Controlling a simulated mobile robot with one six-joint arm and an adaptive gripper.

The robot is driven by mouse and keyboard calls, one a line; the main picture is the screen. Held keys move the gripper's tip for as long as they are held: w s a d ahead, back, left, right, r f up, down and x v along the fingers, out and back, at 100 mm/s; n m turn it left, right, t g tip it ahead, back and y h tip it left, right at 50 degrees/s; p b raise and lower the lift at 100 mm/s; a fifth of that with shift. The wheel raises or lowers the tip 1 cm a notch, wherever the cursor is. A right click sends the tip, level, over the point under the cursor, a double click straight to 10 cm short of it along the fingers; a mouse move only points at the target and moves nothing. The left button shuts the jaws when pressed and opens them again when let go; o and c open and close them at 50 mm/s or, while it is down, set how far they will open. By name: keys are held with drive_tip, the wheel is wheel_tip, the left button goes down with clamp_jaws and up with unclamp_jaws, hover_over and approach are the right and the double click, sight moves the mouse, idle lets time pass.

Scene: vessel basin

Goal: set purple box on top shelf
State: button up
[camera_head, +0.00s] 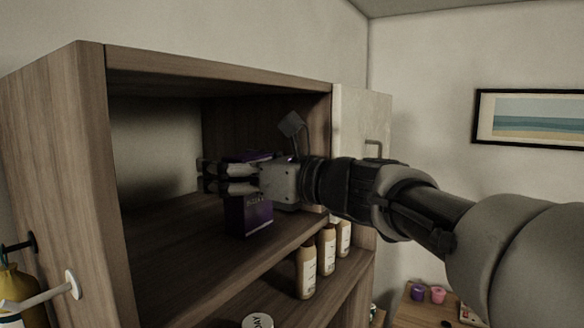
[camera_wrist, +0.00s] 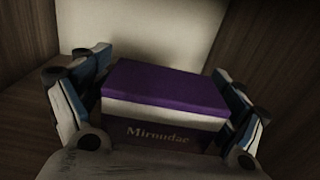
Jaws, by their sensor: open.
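The purple box (camera_head: 247,216) stands upright on the top shelf (camera_head: 178,250) of the wooden cabinet, inside its right half. In the wrist view the box (camera_wrist: 165,88) shows a purple top, a pale band and the word "Miroudac". My gripper (camera_head: 230,178) reaches into the compartment at the height of the box's upper part and hides some of it. In the wrist view the fingers of my gripper (camera_wrist: 160,105) are spread, one on each side of the box. The jaws are open. Whether either finger touches the box I cannot tell.
Several tan bottles (camera_head: 327,250) stand on the shelf below, near the right wall. A white round lid (camera_head: 257,321) shows at the bottom. The cabinet's left side panel (camera_head: 62,150) and top board (camera_head: 215,68) frame the compartment. The shelf left of the box is clear.

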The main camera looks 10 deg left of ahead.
drive_tip(key=b+v, duration=0.2)
drive_tip(key=v, duration=1)
drive_tip(key=s+f+n+h, duration=0.1)
drive_tip(key=f, duration=0.2)
drive_tip(key=s+d+f+n+h, duration=0.1)
drive_tip(key=s+f+n, duration=0.1)
drive_tip(key=f, duration=0.2)
drive_tip(key=s+f+n+g+h, duration=0.1)
drive_tip(key=s+f+n+h, duration=0.1)
drive_tip(key=f, duration=0.1)
drive_tip(key=shift+s+d+f, duration=0.1)
drive_tip(key=shift+d+f, duration=0.15)
drive_tip(key=shift+d, duration=0.15)
drive_tip(key=s+d+f+n+h, duration=0.6)
drive_tip(key=s+d+f+n, duration=0.2)
drive_tip(key=d+f, duration=0.2)
drive_tip(key=s+d+f+n+g+h, duration=0.1)
drive_tip(key=s+d+f+n+h, duration=0.5)
drive_tip(key=f, duration=0.9)
drive_tip(key=s+d+n, duration=0.3)
drive_tip(key=d, duration=0.1)
drive_tip(key=shift+d+n+h, duration=0.3)
drive_tip(key=shift+d, duration=0.1)
drive_tip(key=shift+f, duration=0.1)
